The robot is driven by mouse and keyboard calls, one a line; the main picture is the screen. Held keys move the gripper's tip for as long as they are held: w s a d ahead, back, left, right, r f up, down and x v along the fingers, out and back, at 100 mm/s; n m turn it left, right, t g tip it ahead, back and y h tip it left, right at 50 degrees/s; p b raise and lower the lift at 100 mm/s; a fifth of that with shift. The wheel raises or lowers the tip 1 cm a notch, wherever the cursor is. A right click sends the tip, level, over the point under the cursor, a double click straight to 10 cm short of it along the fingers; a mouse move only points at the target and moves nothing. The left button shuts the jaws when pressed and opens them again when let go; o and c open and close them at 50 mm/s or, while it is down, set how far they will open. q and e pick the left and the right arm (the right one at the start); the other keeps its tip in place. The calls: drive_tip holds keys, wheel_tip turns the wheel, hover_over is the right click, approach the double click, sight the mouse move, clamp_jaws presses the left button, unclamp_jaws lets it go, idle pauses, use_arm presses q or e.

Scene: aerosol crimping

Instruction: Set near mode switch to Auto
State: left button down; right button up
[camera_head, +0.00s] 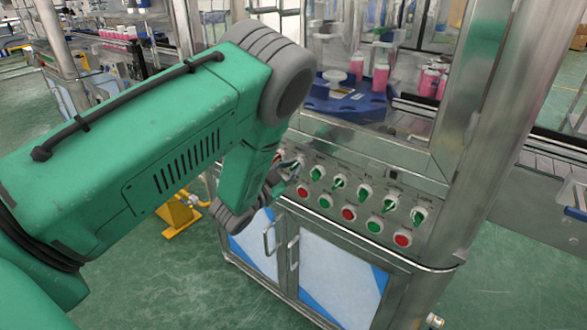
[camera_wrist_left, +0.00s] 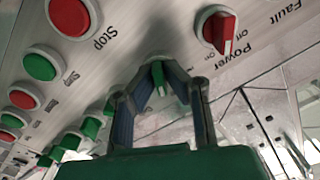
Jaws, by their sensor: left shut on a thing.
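The control panel (camera_head: 330,190) carries a row of rotary switches with green knobs above a row of round buttons. In the left wrist view, a green switch knob (camera_wrist_left: 157,75) sits between my left gripper's (camera_wrist_left: 160,85) two fingertips, which are shut on it. Its label and pointing direction cannot be read. In the head view my left gripper (camera_head: 289,167) is at the panel's left part, partly hidden by my own arm, and the held knob cannot be made out clearly there. My right gripper is not in view.
A red Power switch (camera_wrist_left: 220,30) sits close to the held knob. A red Stop button (camera_wrist_left: 70,16) and a green button (camera_wrist_left: 42,65) are also near. More green switches (camera_head: 364,192) line the panel to the right. Pink bottles (camera_head: 380,75) stand behind, above the panel.

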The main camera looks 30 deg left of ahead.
use_arm(q)
drive_tip(key=shift+s+f, duration=0.1)
drive_tip(key=shift+f, duration=0.1)
idle(0.4)
drive_tip(key=c, duration=1.7)
unclamp_jaws()
drive_tip(key=shift+r, duration=0.1)
drive_tip(key=s, duration=0.8)
drive_tip(key=s+a, duration=0.1)
drive_tip(key=s, duration=0.3)
drive_tip(key=shift+w, duration=0.1)
